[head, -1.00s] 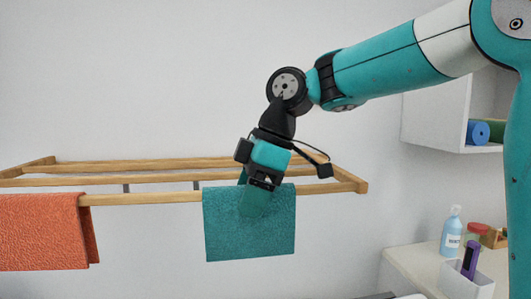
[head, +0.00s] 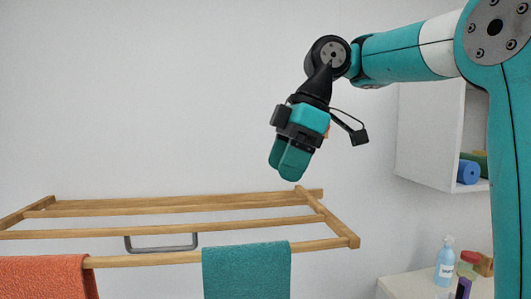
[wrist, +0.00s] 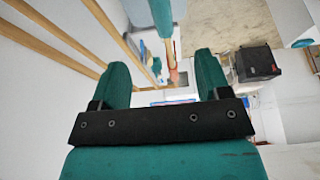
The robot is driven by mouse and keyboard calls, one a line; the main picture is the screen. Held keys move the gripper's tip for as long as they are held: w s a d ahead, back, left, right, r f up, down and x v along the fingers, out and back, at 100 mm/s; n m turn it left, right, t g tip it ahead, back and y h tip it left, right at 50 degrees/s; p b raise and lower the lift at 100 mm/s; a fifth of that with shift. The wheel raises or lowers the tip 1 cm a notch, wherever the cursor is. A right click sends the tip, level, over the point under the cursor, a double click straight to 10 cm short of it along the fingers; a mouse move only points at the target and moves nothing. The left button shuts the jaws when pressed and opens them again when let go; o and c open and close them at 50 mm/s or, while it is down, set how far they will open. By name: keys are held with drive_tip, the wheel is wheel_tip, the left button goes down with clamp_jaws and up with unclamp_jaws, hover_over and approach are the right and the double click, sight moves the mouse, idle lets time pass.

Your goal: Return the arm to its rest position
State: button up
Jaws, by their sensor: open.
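My gripper (head: 289,163) hangs in the air above the right part of the wooden drying rack, fingers pointing down, clear of the rack and the towels in the head view. In the wrist view its two teal fingers (wrist: 164,80) stand apart with nothing between them. My arm reaches in from the right side of the head view. A teal towel (head: 246,272) hangs over the rack's front rail, below the gripper.
The wooden drying rack (head: 227,226) spans the lower left of the head view, with an orange towel (head: 48,279) on its front rail. A white shelf (head: 428,135) with rolled items is at right. A counter below holds a bottle (head: 445,262). The upper left is free.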

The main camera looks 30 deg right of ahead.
drive_tip(key=s+a+f+m+g+y+b, duration=0.1)
drive_tip(key=s+a+f+m+b, duration=0.15)
drive_tip(key=a+f, duration=0.25)
drive_tip(key=s+a+f+m+b, duration=0.1)
drive_tip(key=s+a+f, duration=0.2)
drive_tip(key=a+f, duration=0.15)
drive_tip(key=s+a+f+m+h+b, duration=0.1)
drive_tip(key=s+f+m, duration=0.3)
drive_tip(key=s+f, duration=0.7)
wheel_tip(320, 180, down, 4)
drive_tip(key=shift+a+r+b, duration=0.2)
drive_tip(key=shift+a+b, duration=0.05)
drive_tip(key=shift+b, duration=0.3)
idle(0.6)
